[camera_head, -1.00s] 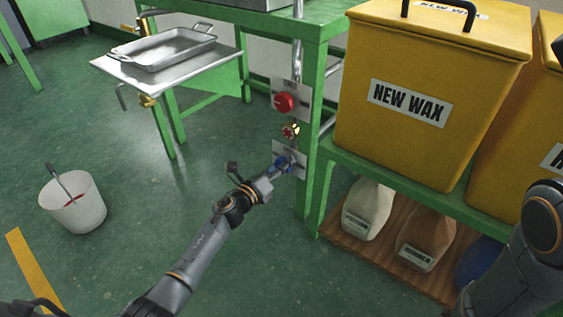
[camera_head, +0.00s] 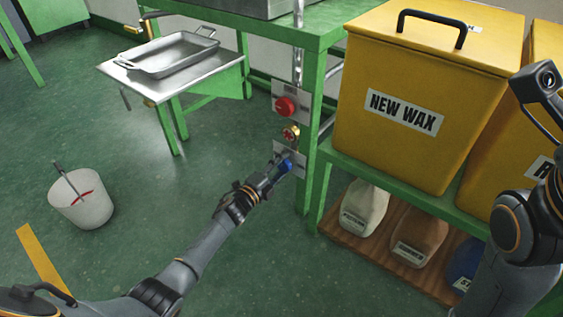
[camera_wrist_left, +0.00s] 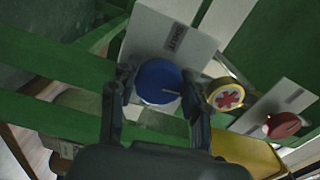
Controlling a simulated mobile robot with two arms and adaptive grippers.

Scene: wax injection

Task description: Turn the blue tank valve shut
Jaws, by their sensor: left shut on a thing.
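The blue tank valve (camera_head: 286,166) is a round knob on a pale plate (camera_head: 303,167) on the green table's leg. My left gripper (camera_head: 278,167) is at the knob and partly covers it in the head view. In the left wrist view the blue knob (camera_wrist_left: 159,82) sits between the two fingers of my left gripper (camera_wrist_left: 157,88), which is shut on it. The plate (camera_wrist_left: 170,38) behind it bears a word that I cannot read surely.
A red knob (camera_head: 285,107) and a small brass valve with a red centre (camera_head: 291,133) sit above the blue one. Yellow NEW WAX bins (camera_head: 400,155) stand on a green shelf at the right. A white bucket (camera_head: 82,208) stands on the floor at the left.

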